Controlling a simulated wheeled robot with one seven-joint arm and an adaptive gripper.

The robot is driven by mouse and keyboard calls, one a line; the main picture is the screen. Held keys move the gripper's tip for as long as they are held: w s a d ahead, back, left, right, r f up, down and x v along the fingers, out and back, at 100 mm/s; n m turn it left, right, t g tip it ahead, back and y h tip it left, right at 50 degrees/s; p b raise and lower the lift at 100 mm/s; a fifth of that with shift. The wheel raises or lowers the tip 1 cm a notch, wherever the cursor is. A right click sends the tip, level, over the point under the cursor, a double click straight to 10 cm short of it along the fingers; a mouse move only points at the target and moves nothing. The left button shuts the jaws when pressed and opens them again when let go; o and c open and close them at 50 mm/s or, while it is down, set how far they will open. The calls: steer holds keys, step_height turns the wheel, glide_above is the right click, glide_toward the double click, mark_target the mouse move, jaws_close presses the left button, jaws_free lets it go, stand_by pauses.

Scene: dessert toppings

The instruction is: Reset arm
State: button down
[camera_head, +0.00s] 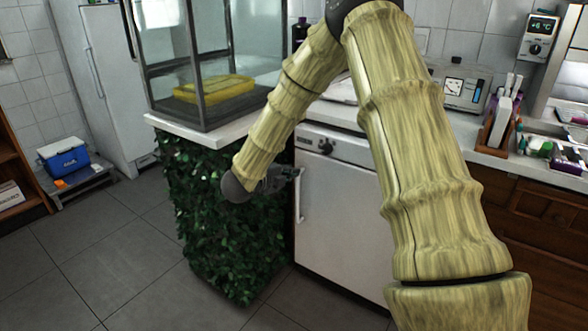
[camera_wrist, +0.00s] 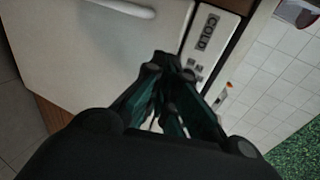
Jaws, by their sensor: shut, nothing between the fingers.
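My arm, with a bamboo-like surface, reaches from the lower right of the head view up and then down to the left. My gripper (camera_head: 285,175) is at its end, in front of the white appliance and beside the leafy counter side. In the wrist view my gripper (camera_wrist: 172,62) has its dark fingers together at the tips, with nothing between them. Behind the fingers is the white appliance door (camera_wrist: 100,50), which also shows in the head view (camera_head: 340,215).
A glass case (camera_head: 205,45) with a yellow item stands on the white countertop (camera_head: 225,131). The door handle (camera_head: 300,195) is close to my gripper. A blue cooler (camera_head: 63,158) sits on a low platform at left. Grey floor (camera_head: 110,255) is clear at lower left.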

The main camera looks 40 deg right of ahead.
steer(key=s+a+f+n+t+y, duration=0.25)
steer(key=a+f+n, duration=0.4)
steer(key=f, duration=0.35)
steer(key=s+a+f+n+t+y, duration=0.1)
steer(key=s+a+f+n+y, duration=0.2)
steer(key=a+f+n, duration=0.6)
steer(key=s+a+f+n+g+y, duration=0.25)
steer(key=s+a+f+n, duration=0.2)
steer(key=s+f, duration=0.5)
steer(key=s+a+f+n+g+y, duration=0.1)
steer(key=s+a+f+n+y, duration=0.3)
steer(key=s+f+n, duration=0.5)
steer(key=s+a+f+n+g+y, duration=0.1)
steer(key=s+a+n+g, duration=0.1)
steer(key=s, duration=0.8)
steer(key=s+a+f+n+g+y, duration=0.1)
steer(key=s+a+g, duration=0.1)
steer(key=s, duration=0.7)
step_height(320, 180, up, 24)
steer(key=p, duration=2.4)
